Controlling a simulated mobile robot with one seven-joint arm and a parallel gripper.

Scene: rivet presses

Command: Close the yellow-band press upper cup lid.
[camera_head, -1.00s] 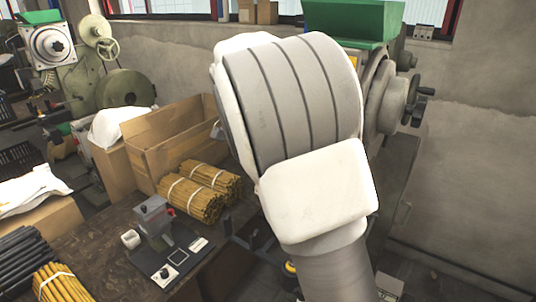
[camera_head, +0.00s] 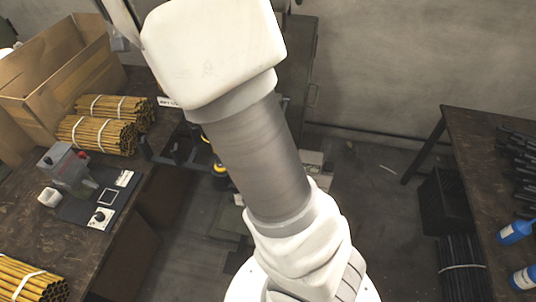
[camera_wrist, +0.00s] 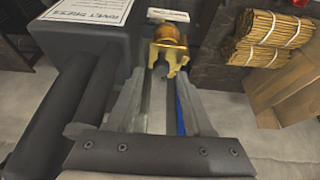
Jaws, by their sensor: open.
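In the wrist view, the dark grey body of a rivet press (camera_wrist: 85,35) with a white "RIVET PRESS" label fills the upper left. A brass-yellow cup-like part (camera_wrist: 169,42) sits just beyond my gripper (camera_wrist: 166,80), roughly in line with the gap between the fingers. My gripper is open, with nothing visible held between its fingers. I cannot tell whether the fingers touch the yellow part. The lid and its angle cannot be made out. In the head view my arm hides the gripper and most of the press; small yellow rings (camera_head: 219,168) show beside the arm.
A bench on the left holds bundles of yellow rods (camera_head: 97,135), an open cardboard box (camera_head: 60,75) and a small grey device (camera_head: 65,165) on a dark board. A dark table (camera_head: 480,150) with blue bottles (camera_head: 515,232) stands at right. Floor shows between them.

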